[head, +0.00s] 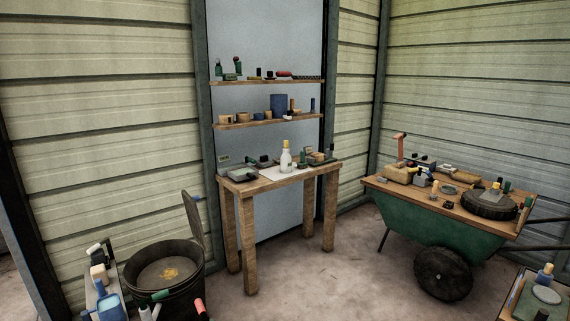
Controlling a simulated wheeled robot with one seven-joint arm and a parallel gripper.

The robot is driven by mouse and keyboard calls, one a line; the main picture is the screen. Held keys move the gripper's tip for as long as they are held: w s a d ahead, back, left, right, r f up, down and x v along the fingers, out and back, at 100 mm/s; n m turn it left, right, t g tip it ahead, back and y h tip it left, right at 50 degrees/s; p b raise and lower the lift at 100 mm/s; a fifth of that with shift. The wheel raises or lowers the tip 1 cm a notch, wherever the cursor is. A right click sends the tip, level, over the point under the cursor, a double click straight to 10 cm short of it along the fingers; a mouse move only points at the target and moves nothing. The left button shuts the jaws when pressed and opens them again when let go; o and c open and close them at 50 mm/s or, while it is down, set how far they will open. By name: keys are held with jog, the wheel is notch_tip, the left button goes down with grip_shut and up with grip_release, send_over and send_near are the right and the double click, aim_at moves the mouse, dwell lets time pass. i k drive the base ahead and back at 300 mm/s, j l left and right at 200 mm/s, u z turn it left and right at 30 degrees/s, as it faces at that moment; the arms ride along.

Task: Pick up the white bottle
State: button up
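The white bottle (286,161) has a yellow cap and stands upright near the middle of a small wooden table (240,189) against the back wall. A pale flat sheet lies on the table under or beside it. Small dark and wooden items stand close by on both sides, including a green-topped one just to its right. My gripper does not show in the head view.
Two shelves (240,124) with small items hang above the table. A green wheelbarrow (410,217) with a loaded board stands at right. A dark bucket (190,284) and a cluttered surface are at front left. Another loaded surface is at bottom right. Floor before the table is clear.

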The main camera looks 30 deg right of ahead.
aim_at(286, 159)
jog(key=i+l+z, duration=0.1)
jog(key=z, duration=0.95)
jog(key=i, duration=2.1)
jog(key=i+u, duration=0.1)
jog(key=i, duration=0.55)
jog(key=i+l, duration=0.2)
jog(key=i, duration=0.45)
jog(key=i+l+u, duration=0.15)
jog(key=i, duration=0.5)
jog(key=i+u, duration=0.15)
jog(key=u, duration=1.4)
jog(key=i+l, duration=0.1)
jog(key=l, duration=0.6)
